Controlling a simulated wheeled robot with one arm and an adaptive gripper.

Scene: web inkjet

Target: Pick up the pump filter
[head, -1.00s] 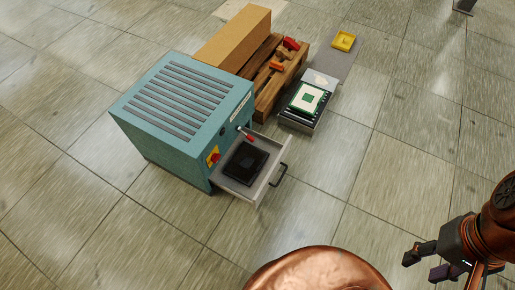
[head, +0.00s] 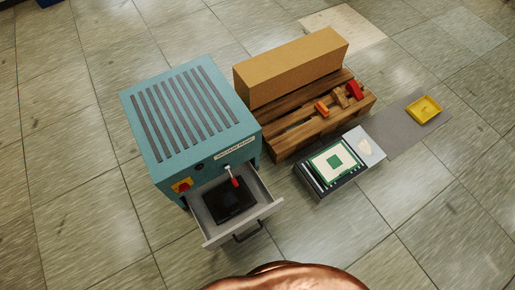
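A teal cabinet (head: 190,112) with a slatted top stands left of centre in the head view. Its front drawer (head: 262,212) is pulled out. A dark, flat, square piece (head: 229,203), which looks like the pump filter, lies in the drawer. A small red-tipped lever (head: 234,181) on the cabinet front overlaps the view of the piece's upper edge. My gripper is not in view.
A wooden pallet (head: 290,137) carries a long cardboard-brown box (head: 290,68) and small red and orange pieces. A dark tray with a green-and-white board (head: 334,162) sits right of the drawer. A yellow dish (head: 424,109) rests on a grey mat (head: 398,133). Floor in front is clear.

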